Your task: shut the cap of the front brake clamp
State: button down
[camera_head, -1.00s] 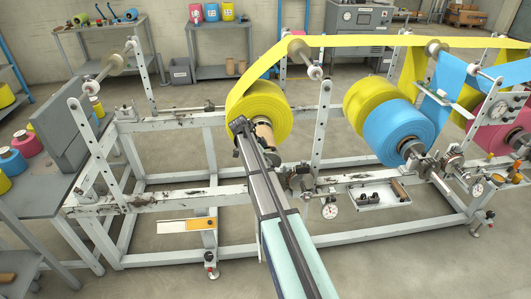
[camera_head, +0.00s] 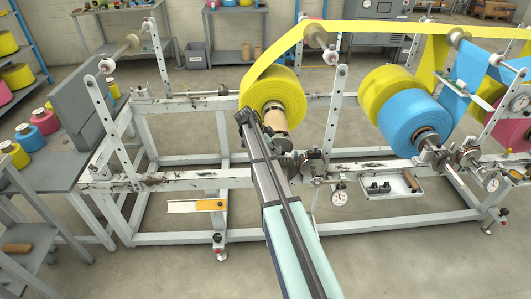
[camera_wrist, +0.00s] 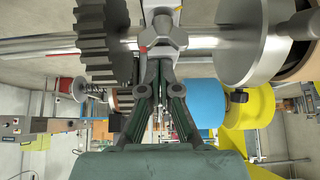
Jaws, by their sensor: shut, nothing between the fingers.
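In the wrist view, my gripper (camera_wrist: 160,72) has its two dark fingers drawn together and holds nothing. The front brake clamp (camera_wrist: 163,36) is just beyond the fingertips, a grey metal piece with a knob-like front and a small red mark at its left. It sits at the shaft between a dark toothed wheel (camera_wrist: 93,42) and a pale metal disc (camera_wrist: 240,40). I cannot tell how far its cap is swung.
The grey machine frame's front beam (camera_head: 190,176) runs beneath the roll. A blue roll (camera_head: 412,122) stands to the right. A dial gauge (camera_head: 340,198) and a small tray (camera_head: 390,187) hang at the front beam. The floor before the frame is clear.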

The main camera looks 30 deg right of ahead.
jog(key=shift+w+a+f+b, duration=0.15)
jog(key=shift+a+f+b, duration=0.2)
jog(key=shift+f, duration=0.25)
jog(key=shift+f+b, duration=0.15)
jog(key=shift+b, duration=0.15)
